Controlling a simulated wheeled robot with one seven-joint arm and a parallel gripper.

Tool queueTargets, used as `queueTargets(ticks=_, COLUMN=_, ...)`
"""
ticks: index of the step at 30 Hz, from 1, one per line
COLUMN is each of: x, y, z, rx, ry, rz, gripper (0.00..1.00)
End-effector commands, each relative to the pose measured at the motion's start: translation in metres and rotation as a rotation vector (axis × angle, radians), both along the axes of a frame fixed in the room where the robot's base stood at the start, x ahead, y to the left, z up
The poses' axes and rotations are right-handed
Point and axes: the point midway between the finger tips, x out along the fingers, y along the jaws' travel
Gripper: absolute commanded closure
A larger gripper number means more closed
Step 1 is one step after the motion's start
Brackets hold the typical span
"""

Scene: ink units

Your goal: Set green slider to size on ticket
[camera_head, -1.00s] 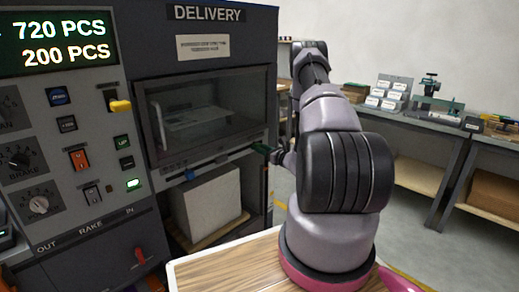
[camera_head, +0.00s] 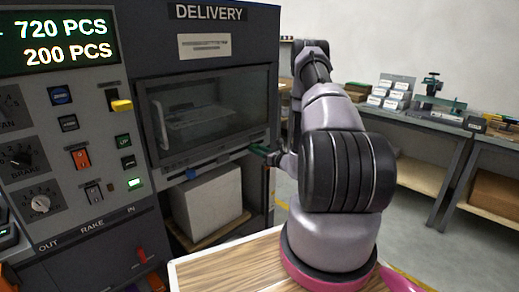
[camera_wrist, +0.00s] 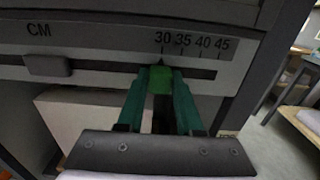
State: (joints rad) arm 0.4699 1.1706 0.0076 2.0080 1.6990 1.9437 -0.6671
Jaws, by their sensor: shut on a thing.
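The green slider (camera_wrist: 160,80) sits in a slot under a CM scale (camera_wrist: 192,42) marked 30, 35, 40 and 45. Its pointed tip is at about the 30 mark. My gripper (camera_wrist: 160,92) has its green fingers shut on the slider, one on each side. In the head view my gripper (camera_head: 260,150) is at the right end of the rail below the delivery window; the slider itself is hard to make out there. A paper notice (camera_head: 204,46) under the DELIVERY sign has print too small to read. I cannot identify a ticket showing a size.
A second slider (camera_wrist: 62,66) sits far left in the same slot. A white stack (camera_head: 208,200) stands below the rail. The control panel (camera_head: 75,130) is at left; its display (camera_head: 60,40) reads 720 PCS and 200 PCS. A workbench (camera_head: 430,122) stands at right.

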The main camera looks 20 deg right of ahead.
Motion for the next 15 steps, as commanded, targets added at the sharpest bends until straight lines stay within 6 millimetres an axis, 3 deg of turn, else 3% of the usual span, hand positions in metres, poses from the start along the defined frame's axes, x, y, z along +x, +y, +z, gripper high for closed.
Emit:
queueTargets(ticks=4, x=-0.0025, y=0.0044, z=-0.0026, rx=0.002, ry=0.008, rz=0.01, gripper=1.0)
queueTargets(ticks=5, x=-0.0026, y=0.0046, z=-0.0027, rx=0.002, ry=0.008, rz=0.01, gripper=0.58)
queueTargets(ticks=6, x=-0.0024, y=0.0047, z=-0.0026, rx=0.003, ry=0.007, rz=0.01, gripper=0.42)
queueTargets(ticks=7, x=-0.0023, y=0.0046, z=-0.0025, rx=0.003, ry=0.007, rz=0.01, gripper=0.35)
queueTargets(ticks=15, x=-0.0015, y=0.0031, z=-0.0016, rx=0.002, ry=0.005, rz=0.007, gripper=0.35)
